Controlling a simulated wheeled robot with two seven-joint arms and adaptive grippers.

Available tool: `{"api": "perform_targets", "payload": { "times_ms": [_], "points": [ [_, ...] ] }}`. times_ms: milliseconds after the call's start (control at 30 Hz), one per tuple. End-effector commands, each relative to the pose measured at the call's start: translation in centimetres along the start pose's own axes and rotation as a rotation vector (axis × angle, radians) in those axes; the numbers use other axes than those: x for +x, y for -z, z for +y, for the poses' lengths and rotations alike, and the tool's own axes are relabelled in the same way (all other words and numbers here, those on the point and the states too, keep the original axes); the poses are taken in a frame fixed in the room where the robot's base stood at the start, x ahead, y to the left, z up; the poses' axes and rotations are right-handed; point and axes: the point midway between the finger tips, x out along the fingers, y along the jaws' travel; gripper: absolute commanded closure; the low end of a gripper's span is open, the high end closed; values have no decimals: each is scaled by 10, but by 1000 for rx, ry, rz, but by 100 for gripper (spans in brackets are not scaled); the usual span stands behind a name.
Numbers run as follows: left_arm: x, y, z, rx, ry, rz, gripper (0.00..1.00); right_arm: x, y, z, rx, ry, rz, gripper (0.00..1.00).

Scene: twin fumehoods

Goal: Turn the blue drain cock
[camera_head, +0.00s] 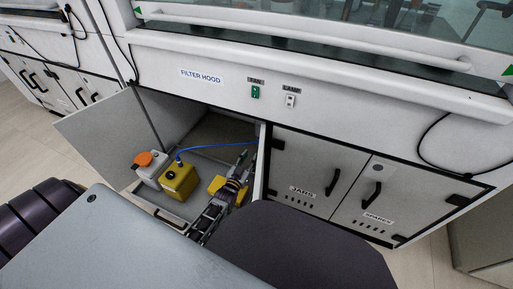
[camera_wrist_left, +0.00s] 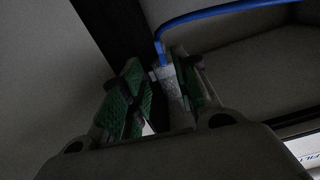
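In the head view my left gripper (camera_head: 241,164) reaches down into the open cabinet, beside its right inner wall. In the left wrist view its two green-padded fingers (camera_wrist_left: 163,88) stand apart, on either side of a small light-grey piece (camera_wrist_left: 173,88). A short upright blue part (camera_wrist_left: 159,52), possibly the drain cock, shows just beyond the fingertips and meets a blue line running right. I cannot tell cock from tubing here, nor any finger contact with it. In the head view the cock is hidden behind the gripper. My right gripper is not in view.
A yellow canister (camera_head: 179,184) with a blue hose (camera_head: 215,146) and a white canister (camera_head: 149,172) with an orange cap stand in a tray left of the gripper. The open cabinet door (camera_head: 98,135) stands at left. Closed doors (camera_head: 312,172) are to the right.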

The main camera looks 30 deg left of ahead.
Motion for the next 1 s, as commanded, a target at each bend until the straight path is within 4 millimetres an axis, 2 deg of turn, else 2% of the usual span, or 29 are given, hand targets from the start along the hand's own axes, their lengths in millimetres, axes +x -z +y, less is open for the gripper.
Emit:
{"api": "perform_targets", "payload": {
  "times_ms": [700, 1000],
  "points": [
    [71, -1, 0, -1, 0, 1, 70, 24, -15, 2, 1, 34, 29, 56],
    [85, 0, 0, 0, 0, 0, 70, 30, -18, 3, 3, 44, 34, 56]
  ]
}}
